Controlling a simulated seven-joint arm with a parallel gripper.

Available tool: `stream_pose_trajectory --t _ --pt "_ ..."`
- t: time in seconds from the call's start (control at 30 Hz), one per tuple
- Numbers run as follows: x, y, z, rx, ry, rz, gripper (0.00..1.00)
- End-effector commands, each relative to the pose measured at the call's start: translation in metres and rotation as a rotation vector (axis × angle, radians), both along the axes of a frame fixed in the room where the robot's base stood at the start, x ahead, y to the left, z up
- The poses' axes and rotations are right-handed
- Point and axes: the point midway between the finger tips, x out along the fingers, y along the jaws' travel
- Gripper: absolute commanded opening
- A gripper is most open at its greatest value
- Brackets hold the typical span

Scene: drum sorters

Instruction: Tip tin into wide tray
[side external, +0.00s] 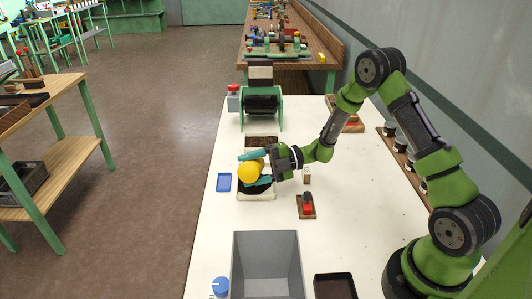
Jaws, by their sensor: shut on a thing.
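My gripper (254,169), with teal fingers, is shut on a yellow tin (250,173). The tin's round yellow shape faces the camera, so it looks tipped over; its mouth and contents cannot be made out. It is held above a pale-rimmed tray (257,198) with a dark inside, which the gripper and tin partly hide. I cannot tell for sure that this is the wide tray. A shallow tray with brown grainy contents (262,141) lies just behind.
A green-framed drum machine (262,103) stands at the back. A small blue tray (224,182) lies left, a red-topped block (307,207) right. A deep grey bin (267,240) and a dark tray (335,287) are in front. Jars (400,145) line the right edge.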

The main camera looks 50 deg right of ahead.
Motion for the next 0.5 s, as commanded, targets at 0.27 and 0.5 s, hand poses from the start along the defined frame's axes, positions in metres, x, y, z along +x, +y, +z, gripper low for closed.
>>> stream_pose_trajectory --t 0.27,0.5 --pt "0.008 -0.012 0.011 0.263 0.165 -0.001 0.32" --pt "0.010 -0.016 0.023 0.335 0.212 0.000 0.32"
